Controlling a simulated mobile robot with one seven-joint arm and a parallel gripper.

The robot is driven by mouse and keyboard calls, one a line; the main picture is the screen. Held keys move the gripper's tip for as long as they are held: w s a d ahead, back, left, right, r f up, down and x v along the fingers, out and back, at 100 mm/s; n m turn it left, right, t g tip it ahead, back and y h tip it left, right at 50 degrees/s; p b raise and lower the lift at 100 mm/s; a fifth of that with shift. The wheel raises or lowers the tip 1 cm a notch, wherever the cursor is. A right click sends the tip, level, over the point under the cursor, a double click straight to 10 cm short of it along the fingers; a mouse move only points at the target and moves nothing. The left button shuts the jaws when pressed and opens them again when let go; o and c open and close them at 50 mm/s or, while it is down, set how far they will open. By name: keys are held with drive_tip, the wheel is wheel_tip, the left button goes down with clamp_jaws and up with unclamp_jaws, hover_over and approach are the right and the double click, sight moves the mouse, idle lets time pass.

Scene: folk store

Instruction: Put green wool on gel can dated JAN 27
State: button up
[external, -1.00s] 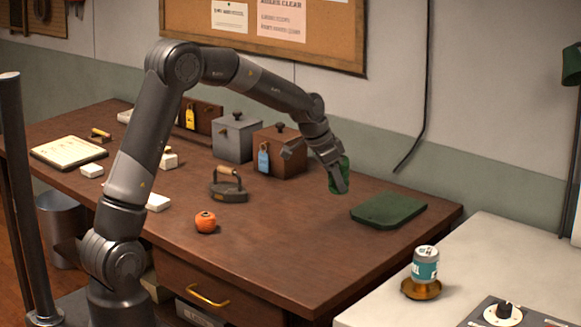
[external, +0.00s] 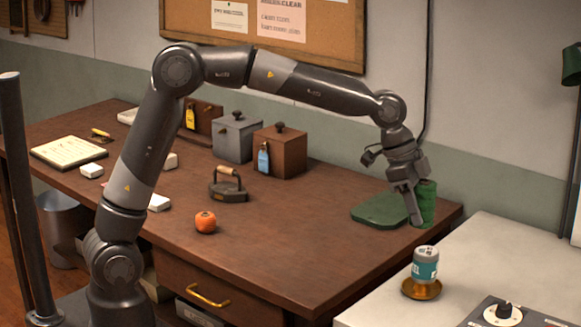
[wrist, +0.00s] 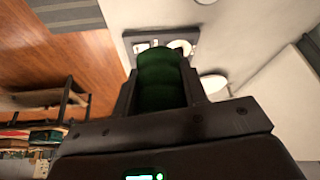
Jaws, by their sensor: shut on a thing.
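My gripper (external: 418,205) is shut on the green wool (external: 428,203), a dark green roll held between the fingers. It also fills the space between the fingers in the wrist view (wrist: 160,78). The gripper is above the right end of the brown table, beside the green mat. The can (external: 425,263) is teal and white with a pale top. It stands upright on a brass dish (external: 421,289) on the white counter, lower and nearer than the gripper in the external view. No date can be read on it.
The white counter (external: 480,250) also bears a control box with a black knob (external: 505,311). On the brown table (external: 270,235) are a green mat (external: 380,208), an orange wool ball (external: 205,222), an iron (external: 228,188), and grey (external: 236,138) and brown (external: 280,152) lidded boxes.

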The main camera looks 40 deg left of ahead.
drive_tip(key=shift+s+d+r, duration=0.2)
drive_tip(key=shift+s+d, duration=0.4)
drive_tip(key=shift+s, duration=0.05)
approach(432, 252)
drive_tip(key=shift+w+d+f, duration=0.15)
drive_tip(key=shift+d, duration=0.3)
drive_tip(key=shift+w+d+f, duration=0.1)
drive_tip(key=shift+d+f, duration=0.05)
drive_tip(key=shift+d, duration=0.3)
drive_tip(key=shift+f, duration=2)
drive_tip(key=shift+f, duration=0.1)
drive_tip(key=o, duration=0.9)
drive_tip(key=shift+o, duration=0.2)
